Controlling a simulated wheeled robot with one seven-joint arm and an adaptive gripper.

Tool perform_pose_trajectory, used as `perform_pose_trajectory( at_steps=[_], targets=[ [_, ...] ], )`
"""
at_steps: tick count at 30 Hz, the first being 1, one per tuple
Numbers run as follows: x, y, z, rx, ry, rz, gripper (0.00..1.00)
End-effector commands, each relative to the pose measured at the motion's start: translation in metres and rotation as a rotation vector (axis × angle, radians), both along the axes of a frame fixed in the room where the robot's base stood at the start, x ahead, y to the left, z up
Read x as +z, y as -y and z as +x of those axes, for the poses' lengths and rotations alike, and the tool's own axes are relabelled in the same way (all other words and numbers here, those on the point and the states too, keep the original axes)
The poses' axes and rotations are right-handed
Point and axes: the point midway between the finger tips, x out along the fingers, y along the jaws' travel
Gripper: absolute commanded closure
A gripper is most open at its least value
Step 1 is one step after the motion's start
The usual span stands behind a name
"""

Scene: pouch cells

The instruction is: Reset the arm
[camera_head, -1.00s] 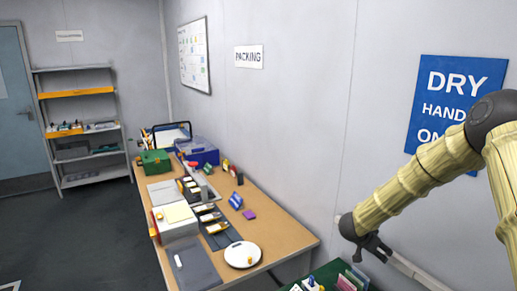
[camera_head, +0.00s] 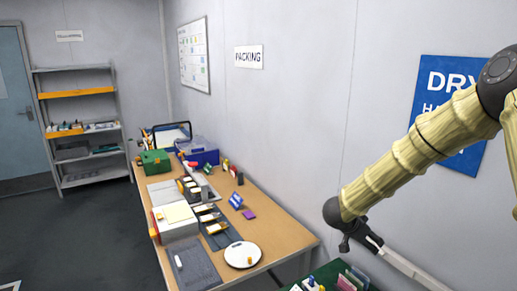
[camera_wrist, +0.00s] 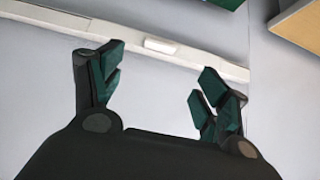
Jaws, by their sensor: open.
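My gripper (camera_wrist: 160,72) is open and empty in the wrist view, its two dark fingers with green pads spread wide apart. Only pale wall and a white rail (camera_wrist: 190,53) show between and beyond the fingers. In the head view my gripper (camera_head: 358,238) hangs small and dark at the end of my arm, right of the wooden table and clear of it. It is in front of the wall, above a green surface at the bottom edge.
The wooden table (camera_head: 287,238) holds a white round dish (camera_head: 242,255), a green box (camera_head: 155,162), a blue bin (camera_head: 205,158) and several small items. A shelf (camera_head: 90,178) stands at the back left. The green surface (camera_head: 325,272) carries several small things. Dark floor at left is free.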

Motion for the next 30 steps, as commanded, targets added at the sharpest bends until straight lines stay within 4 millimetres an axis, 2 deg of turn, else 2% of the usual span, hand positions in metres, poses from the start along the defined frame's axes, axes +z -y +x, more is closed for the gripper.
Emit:
perform_pose_trajectory(
  at_steps=[2, 27, 30],
  targets=[
    [0.008, -0.006, -0.003, 0.001, 0.002, 0.0, 0.25],
    [-0.082, 0.068, 0.039, -0.002, -0.001, 0.0, 0.25],
    [-0.086, 0.065, 0.039, 0.001, 0.015, -0.025, 0.25]
  ],
)
